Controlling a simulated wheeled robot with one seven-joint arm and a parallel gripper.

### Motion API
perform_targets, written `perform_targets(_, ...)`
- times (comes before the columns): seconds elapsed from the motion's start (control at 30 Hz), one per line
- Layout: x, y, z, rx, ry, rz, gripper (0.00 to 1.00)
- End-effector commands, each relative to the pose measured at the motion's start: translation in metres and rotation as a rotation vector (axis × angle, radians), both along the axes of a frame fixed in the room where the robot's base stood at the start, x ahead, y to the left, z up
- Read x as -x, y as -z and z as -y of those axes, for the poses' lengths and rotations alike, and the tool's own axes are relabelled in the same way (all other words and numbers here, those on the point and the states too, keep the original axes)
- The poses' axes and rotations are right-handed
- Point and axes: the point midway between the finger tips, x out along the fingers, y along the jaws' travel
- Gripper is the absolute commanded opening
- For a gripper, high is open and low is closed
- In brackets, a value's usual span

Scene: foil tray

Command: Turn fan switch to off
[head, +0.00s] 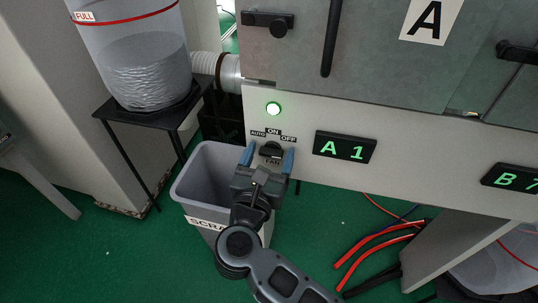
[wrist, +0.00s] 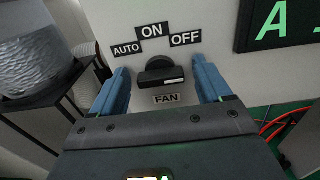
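The fan switch (head: 270,148) is a black rotary knob on the pale panel, under AUTO, ON and OFF labels and above a FAN label. In the wrist view the knob (wrist: 160,75) has its grip bar lying roughly level, with a small pale mark near the bar's right end. I cannot tell for sure which label it points to. My gripper (head: 268,153) is open in front of the switch. In the wrist view its blue fingers (wrist: 160,70) stand on both sides of the knob, with visible gaps and no contact seen.
A display (head: 345,147) reading A 1 is to the right. A grey scrap bin (head: 190,190) stands below my gripper. A clear container (head: 145,70) sits on a black stand at left. Red cables (head: 375,243) lie on the floor.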

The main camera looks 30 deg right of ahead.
Motion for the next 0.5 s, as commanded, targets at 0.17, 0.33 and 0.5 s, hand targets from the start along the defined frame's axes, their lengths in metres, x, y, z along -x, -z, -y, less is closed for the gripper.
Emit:
perform_targets(0.17,0.0001,-0.0001,-0.0001,0.0,0.0,0.0,0.6)
perform_targets(0.33,0.0002,-0.0001,-0.0001,0.0,0.0,0.0,0.43)
perform_targets(0.5,0.0003,-0.0001,-0.0001,0.0,0.0,0.0,0.27)
